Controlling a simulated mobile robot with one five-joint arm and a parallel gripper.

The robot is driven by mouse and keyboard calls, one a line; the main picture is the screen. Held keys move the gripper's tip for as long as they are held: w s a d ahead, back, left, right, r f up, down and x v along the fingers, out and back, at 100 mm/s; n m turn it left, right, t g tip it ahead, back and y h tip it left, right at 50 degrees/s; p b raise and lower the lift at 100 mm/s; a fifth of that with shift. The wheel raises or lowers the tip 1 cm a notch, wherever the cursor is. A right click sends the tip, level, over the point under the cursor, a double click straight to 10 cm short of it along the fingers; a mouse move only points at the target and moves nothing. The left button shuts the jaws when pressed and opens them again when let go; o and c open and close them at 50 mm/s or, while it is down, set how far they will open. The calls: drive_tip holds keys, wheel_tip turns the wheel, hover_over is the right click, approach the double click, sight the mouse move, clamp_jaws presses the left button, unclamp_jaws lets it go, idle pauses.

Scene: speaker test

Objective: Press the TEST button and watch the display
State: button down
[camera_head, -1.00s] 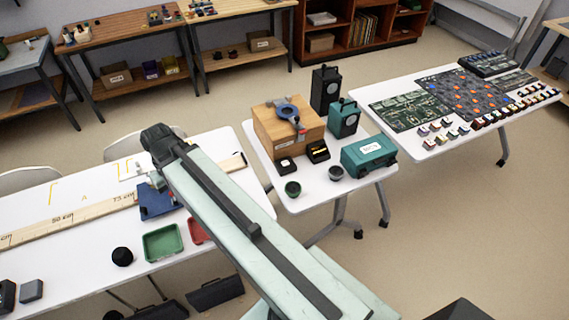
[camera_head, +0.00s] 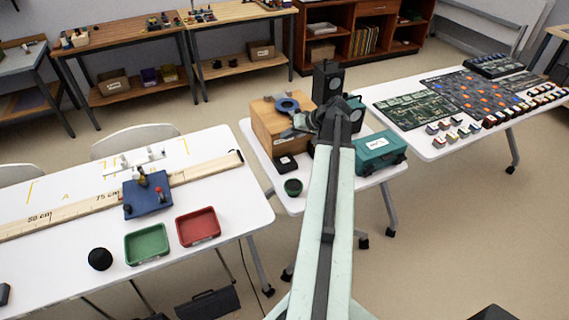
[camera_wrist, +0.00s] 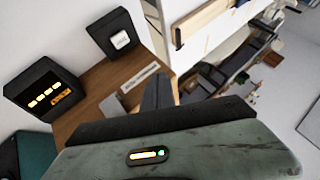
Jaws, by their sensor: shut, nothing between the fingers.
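In the wrist view, a black box with a lit amber display (camera_wrist: 45,95) is at the left; its characters are too small to read. A second small black box with a white face (camera_wrist: 119,40) is near it; any TEST lettering is unreadable. This small black box also shows in the head view (camera_head: 286,163), in front of the wooden box on the middle table. The display box is mostly hidden behind my arm there. My gripper (camera_wrist: 158,91) is shut and empty, apart from both boxes in the wrist view. Its fingertips are unclear in the head view.
On the middle table are a wooden box (camera_head: 268,125) with a blue ring-shaped tool (camera_head: 287,104), a tall dark speaker (camera_head: 327,80), a teal case (camera_head: 380,152) and a green-topped cup (camera_head: 293,187). The left table (camera_head: 215,165) holds trays and a ruler.

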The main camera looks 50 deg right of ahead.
sight(287, 161)
wheel_tip(287, 161, down, 9)
drive_tip(key=b, duration=0.9)
drive_tip(key=shift+r, duration=0.1)
idle(1.5)
drive_tip(key=shift+f+b, duration=0.3)
drive_tip(key=shift+f, duration=0.1)
drive_tip(key=shift+f+b, duration=0.5)
idle(0.6)
drive_tip(key=shift+r+p, duration=0.95)
